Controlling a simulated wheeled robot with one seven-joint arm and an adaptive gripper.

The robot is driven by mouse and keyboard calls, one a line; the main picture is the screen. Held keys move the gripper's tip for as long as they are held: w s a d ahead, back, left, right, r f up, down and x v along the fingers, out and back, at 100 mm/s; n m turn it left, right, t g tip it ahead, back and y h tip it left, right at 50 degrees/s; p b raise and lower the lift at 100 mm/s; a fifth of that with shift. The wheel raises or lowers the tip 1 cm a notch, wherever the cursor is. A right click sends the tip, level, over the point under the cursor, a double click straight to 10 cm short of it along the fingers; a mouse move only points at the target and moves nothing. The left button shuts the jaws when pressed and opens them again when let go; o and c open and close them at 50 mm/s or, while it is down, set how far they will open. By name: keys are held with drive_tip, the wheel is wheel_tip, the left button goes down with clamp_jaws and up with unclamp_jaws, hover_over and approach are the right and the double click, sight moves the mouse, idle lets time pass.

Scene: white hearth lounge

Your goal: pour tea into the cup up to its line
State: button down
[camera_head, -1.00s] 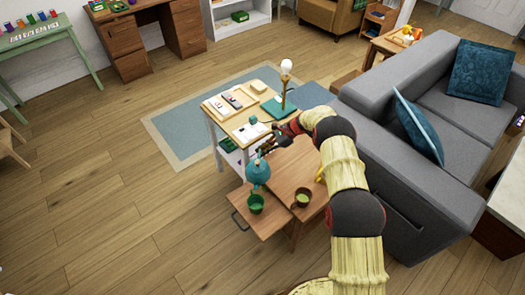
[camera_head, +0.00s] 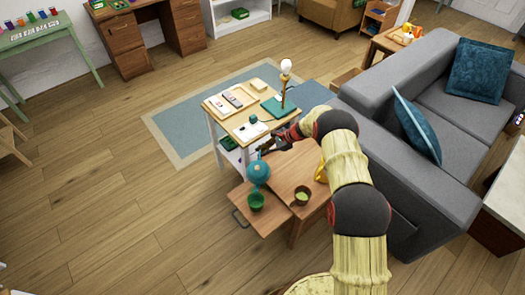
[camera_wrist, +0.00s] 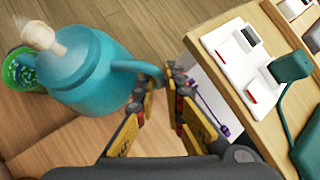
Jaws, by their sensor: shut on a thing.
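My gripper (camera_wrist: 165,100) is shut on the handle of a teal teapot (camera_wrist: 85,75). The teapot has a pale knob on top and also shows in the head view (camera_head: 258,172), just behind and above a green cup (camera_head: 256,201). The green cup also shows at the left edge of the wrist view (camera_wrist: 20,72), partly hidden by the teapot, with speckled green inside. I cannot make out a line on it or tea flowing. A second, brownish cup with green inside (camera_head: 302,195) stands to the right on the wooden table (camera_head: 290,175).
A side table behind holds a white tray (camera_head: 232,99), a lamp (camera_head: 286,75) and a small teal object (camera_head: 253,118). A yellow object (camera_head: 321,173) is beside my arm. A grey sofa (camera_head: 390,110) stands close on the right. Floor is clear to the left.

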drive_tip(key=shift+r, duration=0.45)
drive_tip(key=shift+s+r+t+p, duration=0.15)
drive_tip(key=shift+r+t+p, duration=0.25)
drive_tip(key=shift+r, duration=0.2)
drive_tip(key=shift+s+r+n, duration=0.1)
drive_tip(key=shift+r+n, duration=0.15)
drive_tip(key=shift+n, duration=0.05)
drive_tip(key=shift+s+a+r+t+b, duration=0.1)
drive_tip(key=shift+s+r+t+b, duration=0.2)
drive_tip(key=shift+r+t+b, duration=0.4)
idle(1.4)
drive_tip(key=shift+f, duration=0.2)
